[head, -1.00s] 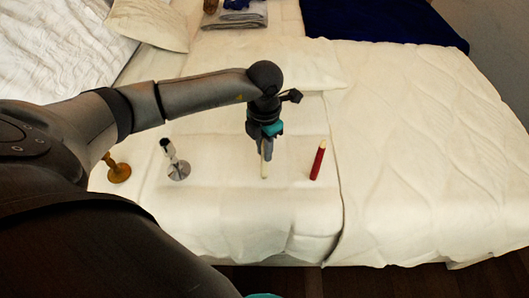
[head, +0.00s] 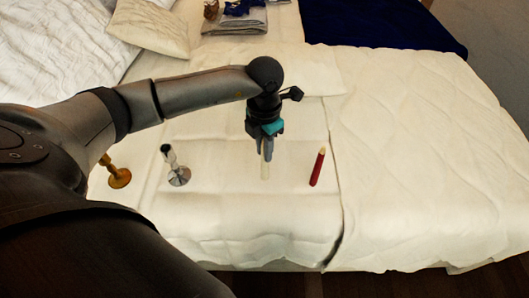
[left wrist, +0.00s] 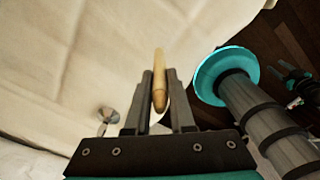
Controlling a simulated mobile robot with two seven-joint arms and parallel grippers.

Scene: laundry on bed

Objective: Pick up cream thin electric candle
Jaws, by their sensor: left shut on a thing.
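The cream thin electric candle (head: 265,171) is at the middle of the near part of the bed in the head view, its lower end showing below my left gripper (head: 266,152). In the left wrist view the candle (left wrist: 159,82) stands between the two fingers of my left gripper (left wrist: 159,98), which is shut on it. The fingers hide part of the candle. Whether it touches the bed cover is hard to tell.
A silver candle holder (head: 178,173) and a golden one (head: 117,177) are to the left. Folded cloths (head: 236,22) and a dark blue blanket (head: 380,22) lie at the back. The right side of the bed is clear.

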